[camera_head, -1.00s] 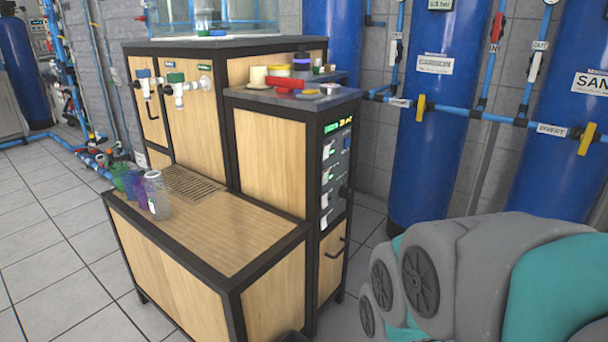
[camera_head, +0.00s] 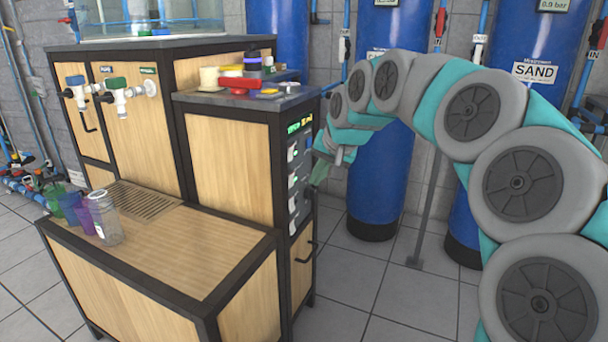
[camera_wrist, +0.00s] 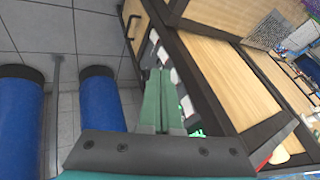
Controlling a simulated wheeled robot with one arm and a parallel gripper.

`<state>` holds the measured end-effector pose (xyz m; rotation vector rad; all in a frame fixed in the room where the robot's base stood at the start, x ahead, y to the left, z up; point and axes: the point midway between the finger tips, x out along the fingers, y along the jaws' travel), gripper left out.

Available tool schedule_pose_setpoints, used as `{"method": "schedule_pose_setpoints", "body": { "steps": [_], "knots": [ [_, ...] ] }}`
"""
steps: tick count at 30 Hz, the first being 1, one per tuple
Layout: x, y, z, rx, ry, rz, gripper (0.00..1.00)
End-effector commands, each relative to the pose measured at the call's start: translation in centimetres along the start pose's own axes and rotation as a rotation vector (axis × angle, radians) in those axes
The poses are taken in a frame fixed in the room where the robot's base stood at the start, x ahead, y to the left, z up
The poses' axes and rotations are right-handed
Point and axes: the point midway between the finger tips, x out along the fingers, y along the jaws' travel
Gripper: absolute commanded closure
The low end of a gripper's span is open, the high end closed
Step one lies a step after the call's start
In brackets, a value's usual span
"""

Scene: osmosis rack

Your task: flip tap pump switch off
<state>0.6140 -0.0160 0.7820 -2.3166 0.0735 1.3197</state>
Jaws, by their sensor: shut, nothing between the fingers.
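The switch panel (camera_head: 300,170) is a narrow dark strip on the right side of the wooden cabinet, with a green lit display (camera_head: 300,125) at its top and several pale switches below. Their labels are too small to read, so I cannot tell which is the tap pump switch. My gripper (camera_head: 318,178) is beside the panel in the head view, fingers pointing down. In the wrist view my green gripper fingers (camera_wrist: 160,88) are together and empty, in front of the row of pale switches (camera_wrist: 168,62). They partly hide the panel; contact cannot be told.
Blue tanks (camera_head: 385,180) stand behind my arm at the right. A drawer handle (camera_head: 306,253) sits below the panel. Plastic cups (camera_head: 103,215) stand on the low wooden ledge. Tiled floor (camera_head: 360,300) is clear right of the cabinet.

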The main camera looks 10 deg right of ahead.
Motion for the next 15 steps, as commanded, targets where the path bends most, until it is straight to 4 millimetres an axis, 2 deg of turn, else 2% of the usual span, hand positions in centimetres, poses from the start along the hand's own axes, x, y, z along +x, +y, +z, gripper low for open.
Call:
{"method": "schedule_pose_setpoints", "body": {
  "steps": [3,6,10,15],
  "knots": [
    [0.4,0.3,-3.1,0.057,0.048,-0.016,1.0],
    [0.7,0.6,-4.5,0.086,0.068,-0.022,1.0],
    [0.7,0.8,-5.3,0.103,0.081,-0.025,1.0],
    [0.6,0.8,-5.4,0.103,0.082,-0.026,1.0]
  ]
}}
